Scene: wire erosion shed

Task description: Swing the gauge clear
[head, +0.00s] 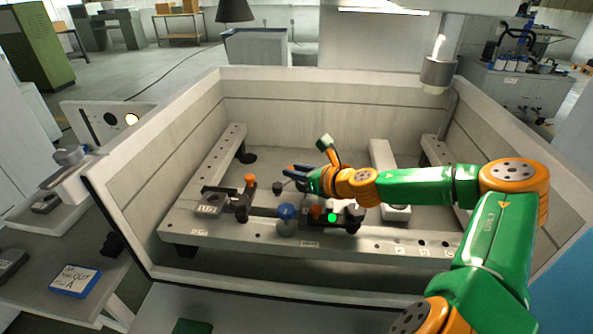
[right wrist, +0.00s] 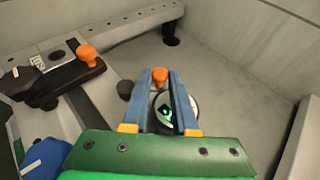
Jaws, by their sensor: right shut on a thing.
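Just behind the knob, between the fingers, is a round gauge (right wrist: 167,119) with a dark face and green marks. The gripper largely hides the gauge in the head view. My left gripper does not show.
A dark knob (head: 277,188) stands beside my fingers. Tank walls (head: 280,107) enclose the area.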

